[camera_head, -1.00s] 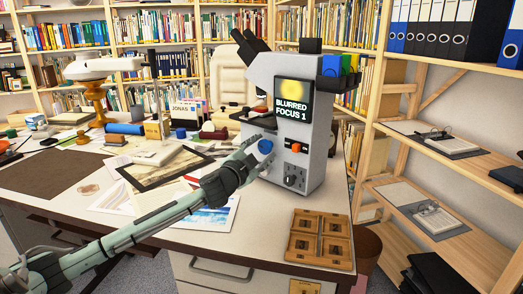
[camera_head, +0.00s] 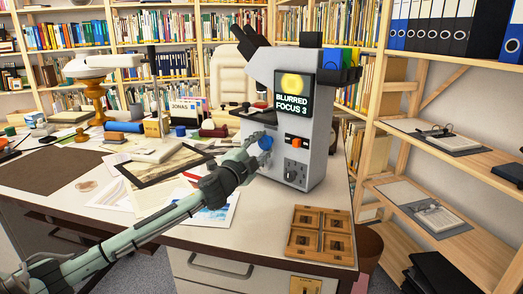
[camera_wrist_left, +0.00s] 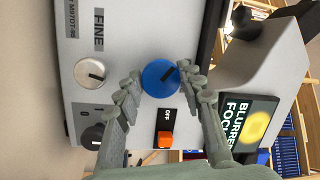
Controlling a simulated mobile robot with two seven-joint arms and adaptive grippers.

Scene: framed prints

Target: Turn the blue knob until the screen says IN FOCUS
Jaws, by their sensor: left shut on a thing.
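The blue knob (camera_head: 265,143) is on the front of a grey microscope-like machine (camera_head: 322,150) on the desk. In the wrist view the blue knob (camera_wrist_left: 160,78) carries a dark pointer mark. My left gripper (camera_head: 260,147) is shut on the knob, with its fingers (camera_wrist_left: 163,82) on either side of it. The screen (camera_head: 293,94) above reads BLURRED FOCUS 3, with a fuzzy yellow disc. My right gripper is not in view.
Beside the knob are an orange OFF switch (camera_wrist_left: 165,140), a silver FINE knob (camera_wrist_left: 90,72) and a black dial (camera_wrist_left: 93,136). A wooden slide tray (camera_head: 320,234) lies at the desk's front right. Papers, books and a lamp fill the desk's left.

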